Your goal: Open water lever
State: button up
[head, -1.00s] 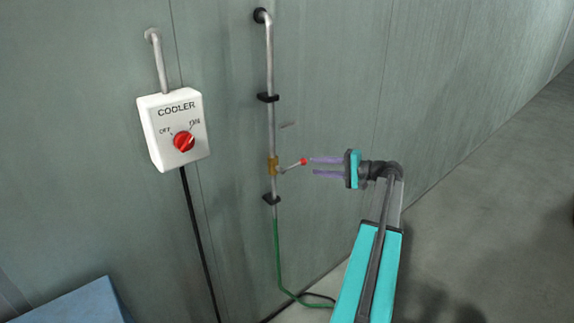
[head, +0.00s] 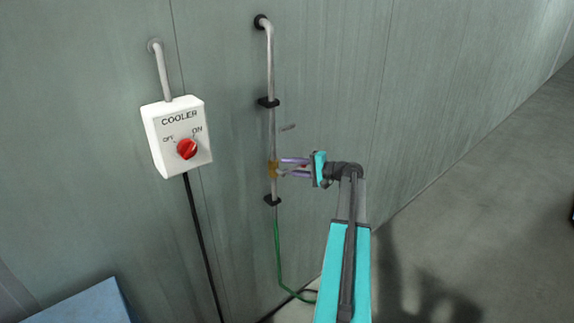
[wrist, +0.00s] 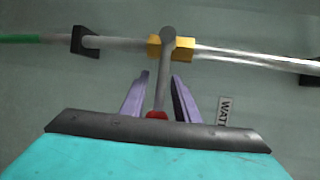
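The water lever (wrist: 163,85) is a thin grey handle with a red tip (wrist: 157,115). It is joined to a brass valve (head: 273,168) on a vertical metal pipe on the wall. The valve also shows in the wrist view (wrist: 183,47). My gripper (head: 281,166) is at the valve, with its purple fingers pointing left at the pipe. In the wrist view the lever runs between the two fingers, with a gap on each side. The red tip lies close to the palm, partly hidden by it. The gripper is open around the lever.
A white cooler box (head: 180,135) with a red knob (head: 187,149) is on the wall to the left. Black clamps (head: 268,102) hold the pipe, and a green hose (head: 278,250) runs below it. A label (wrist: 224,110) partly shows beside the fingers. A blue block (head: 85,304) is at lower left.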

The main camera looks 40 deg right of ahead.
jog(key=shift+w+a+f, duration=0.15)
jog(key=shift+w, duration=0.35)
grip_shut()
jog(key=shift+a, duration=0.1)
